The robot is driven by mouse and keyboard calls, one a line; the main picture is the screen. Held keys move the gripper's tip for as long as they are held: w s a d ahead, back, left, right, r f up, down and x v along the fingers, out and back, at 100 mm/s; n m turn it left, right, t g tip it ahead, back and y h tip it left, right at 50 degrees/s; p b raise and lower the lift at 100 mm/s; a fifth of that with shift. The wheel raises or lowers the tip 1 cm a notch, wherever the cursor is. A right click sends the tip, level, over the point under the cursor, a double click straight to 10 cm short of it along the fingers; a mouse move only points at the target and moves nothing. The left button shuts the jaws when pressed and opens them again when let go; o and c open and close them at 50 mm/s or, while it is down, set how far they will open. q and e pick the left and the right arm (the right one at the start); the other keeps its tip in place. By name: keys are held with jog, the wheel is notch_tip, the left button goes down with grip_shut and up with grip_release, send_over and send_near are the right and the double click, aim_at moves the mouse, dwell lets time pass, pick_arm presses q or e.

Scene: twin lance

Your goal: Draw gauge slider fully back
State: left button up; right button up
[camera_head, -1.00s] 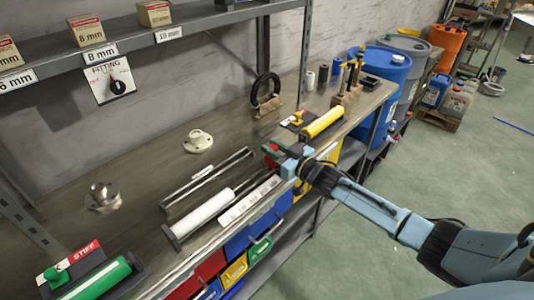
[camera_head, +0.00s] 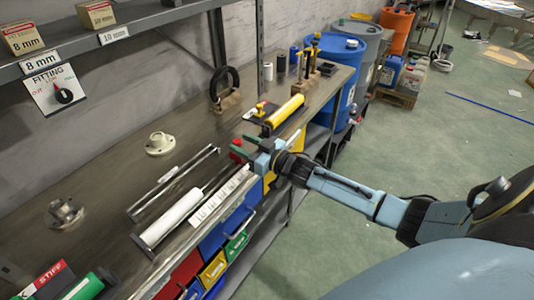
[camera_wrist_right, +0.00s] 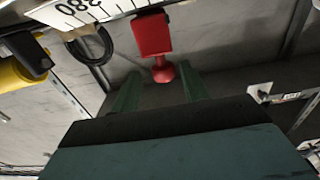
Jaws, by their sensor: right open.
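The gauge (camera_head: 222,196) lies along the front of the bench, with a white scale strip and a white cylinder beside rails. A red slider part (camera_head: 237,141) shows at its far end, partly hidden by my right gripper (camera_head: 246,150). My right gripper's dark green fingers (camera_wrist_right: 160,92) are apart, one on each side of the knob's line. Contact cannot be told. My left gripper is out of view.
A yellow cylinder tool (camera_head: 284,112) lies just beyond my right gripper. A black ring on a stand (camera_head: 224,92) and a pale flange (camera_head: 160,144) stand farther back. A green cylinder (camera_head: 85,287) is at lower left. Coloured bins (camera_head: 228,230) sit below the bench edge.

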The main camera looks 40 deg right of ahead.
jog(key=v, duration=1.1)
jog(key=shift+s+r, duration=0.1)
jog(key=s+d+f+m+g+h, duration=0.15)
jog(key=s+f, duration=0.25)
jog(key=f, duration=0.6)
jog(key=s+f+g+h, duration=0.3)
jog(key=s+f, duration=0.2)
jog(key=f, duration=0.5)
jog(key=s+d+f+m+g+h, duration=0.15)
jog(key=s+f, duration=0.25)
jog(key=f, duration=0.6)
jog(key=s+a+f+g, duration=0.3)
jog(key=s+f, duration=0.3)
jog(key=s, duration=0.4)
jog(key=s+a+f+n+g+b, duration=0.1)
jog(key=s+a+f+g, duration=0.2)
jog(key=s, duration=0.6)
jog(key=s+a+f+g, duration=0.4)
jog(key=s+a+f, duration=0.2)
jog(key=s+f, duration=0.2)
jog(key=s, duration=0.2)
jog(key=shift+s+a+f+n+b, duration=0.3)
jog(key=shift+s+a+f, duration=0.05)
jog(key=shift+s+a, duration=0.05)
